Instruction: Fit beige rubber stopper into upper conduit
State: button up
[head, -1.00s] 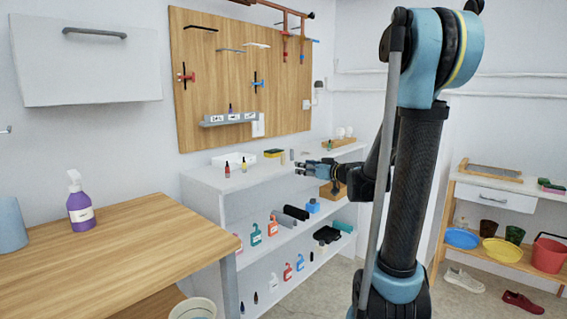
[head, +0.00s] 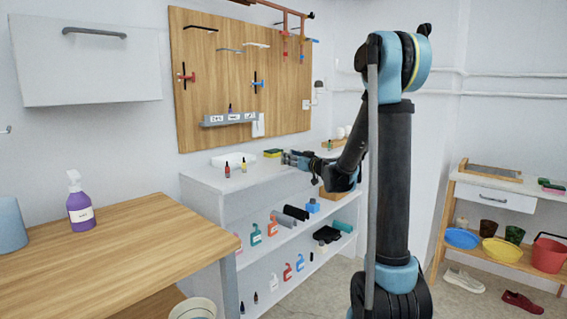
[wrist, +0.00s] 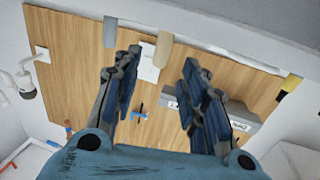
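A beige cylinder, which looks like the rubber stopper (wrist: 163,47), shows in the wrist view near the shelf edge, upside down in that picture. My gripper (wrist: 160,58) is open, with one finger on each side of the stopper's line. I cannot tell whether the stopper is between the fingertips or just beyond them. In the head view my gripper (head: 287,158) is low over the white shelf top, and the stopper is not distinguishable behind it. The upper conduit (head: 500,75) is a white pipe along the right wall, with another pipe below it.
A yellow and black sponge (head: 272,153) lies beside my gripper on the white shelf unit (head: 205,178). Small bottles (head: 227,170) and a white tray (head: 232,160) are to the left. A grey labelled rack (head: 230,119) hangs on the wooden board (head: 190,110).

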jog(key=shift+x, duration=3.3)
jog(key=c, duration=0.9)
